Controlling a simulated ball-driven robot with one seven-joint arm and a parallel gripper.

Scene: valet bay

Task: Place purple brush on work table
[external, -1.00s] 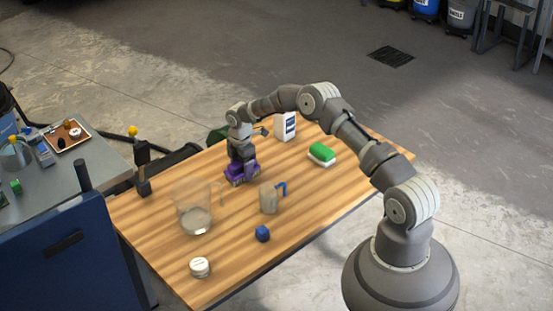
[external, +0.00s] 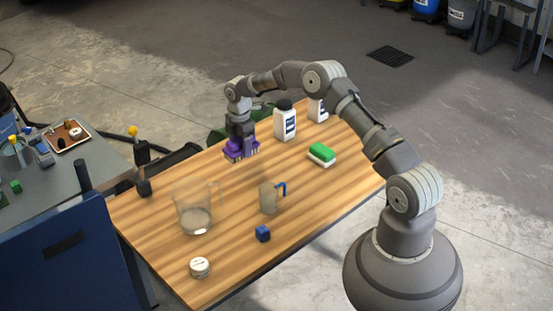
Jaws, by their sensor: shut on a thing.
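The purple brush (external: 238,151) has a purple body with pale bristles along its underside. My gripper (external: 240,140) points down and is shut on it from above. The brush is level, bristles down, over the far left part of the wooden work table (external: 225,256), near its far edge. I cannot tell whether the bristles touch the table top or hang just above it. The fingertips are partly hidden by the brush.
A white bottle with a black cap (external: 285,123) stands right of the brush, another white container (external: 316,109) behind. A green-and-white sponge (external: 321,154), cup with blue handle (external: 268,198), clear pitcher (external: 194,208), blue cube (external: 263,233) and white tin (external: 199,267) stand nearer.

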